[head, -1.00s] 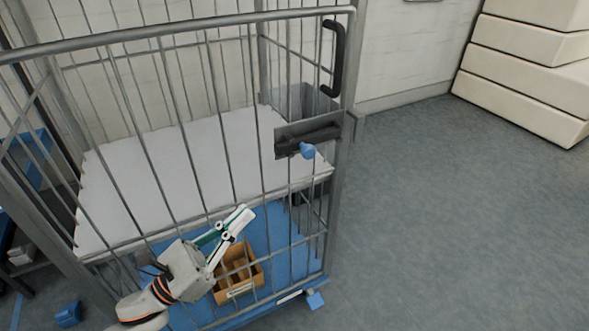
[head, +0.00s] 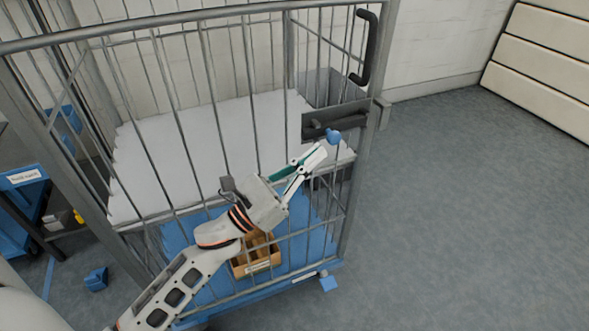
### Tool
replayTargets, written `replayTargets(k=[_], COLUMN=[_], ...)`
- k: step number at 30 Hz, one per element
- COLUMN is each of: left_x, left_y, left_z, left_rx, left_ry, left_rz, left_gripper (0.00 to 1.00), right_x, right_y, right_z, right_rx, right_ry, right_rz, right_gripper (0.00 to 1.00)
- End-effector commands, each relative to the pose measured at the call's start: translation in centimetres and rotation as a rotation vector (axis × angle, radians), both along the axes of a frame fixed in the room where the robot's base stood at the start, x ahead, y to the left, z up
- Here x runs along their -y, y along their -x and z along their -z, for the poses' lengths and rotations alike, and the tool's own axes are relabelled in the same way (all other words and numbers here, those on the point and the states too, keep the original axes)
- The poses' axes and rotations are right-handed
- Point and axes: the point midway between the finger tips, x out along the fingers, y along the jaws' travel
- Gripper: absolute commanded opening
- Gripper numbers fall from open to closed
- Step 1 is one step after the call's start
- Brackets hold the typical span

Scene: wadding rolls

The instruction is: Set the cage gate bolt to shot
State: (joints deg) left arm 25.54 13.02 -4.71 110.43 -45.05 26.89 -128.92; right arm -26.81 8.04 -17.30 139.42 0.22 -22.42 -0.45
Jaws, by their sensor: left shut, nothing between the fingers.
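The cage gate (head: 251,80) is a panel of grey bars facing me. Its bolt (head: 319,130) is a dark bar on a dark plate (head: 352,110) at the gate's right side, with a blue knob (head: 333,136) hanging near the plate's middle. Whether the bolt's end reaches into the frame post is too small to tell. My left gripper (head: 319,152) is shut and empty, its fingertips just below and left of the knob; I cannot tell whether they touch it. My right gripper is not in view.
A black handle (head: 366,48) is on the gate's upper right. Inside the cage are a white shelf (head: 190,140) and a brown divided box (head: 257,262) on the blue base. A blue cart (head: 22,180) stands at left. The floor at right is clear.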

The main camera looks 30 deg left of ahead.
Motion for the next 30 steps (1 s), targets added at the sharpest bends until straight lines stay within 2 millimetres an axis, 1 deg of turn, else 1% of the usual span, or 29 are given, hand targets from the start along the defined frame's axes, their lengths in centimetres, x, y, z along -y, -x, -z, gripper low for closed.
replayTargets(k=[1,6,17,22,27,30], left_x=[0.2,0.5,0.7,2.0,3.4,3.7], left_y=[-0.4,-0.9,-1.1,-2.9,-4.6,-5.0], left_z=[-0.3,-0.5,-0.4,-0.1,-0.1,-0.3], left_rx=[0.002,0.000,-0.002,-0.004,-0.004,-0.003], left_ry=[-0.001,0.000,0.001,0.003,0.001,0.001], left_rz=[0.000,0.000,0.000,0.000,-0.001,0.000], left_gripper=[0.00,0.00,0.00,0.00,0.00,0.00], right_x=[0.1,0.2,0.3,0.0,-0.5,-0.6], right_y=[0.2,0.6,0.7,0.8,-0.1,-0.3], right_z=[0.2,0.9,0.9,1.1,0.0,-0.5], right_rx=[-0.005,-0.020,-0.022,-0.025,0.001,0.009], right_ry=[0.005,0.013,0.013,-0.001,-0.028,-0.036], right_rz=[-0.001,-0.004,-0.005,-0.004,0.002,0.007], right_gripper=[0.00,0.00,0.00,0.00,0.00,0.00])
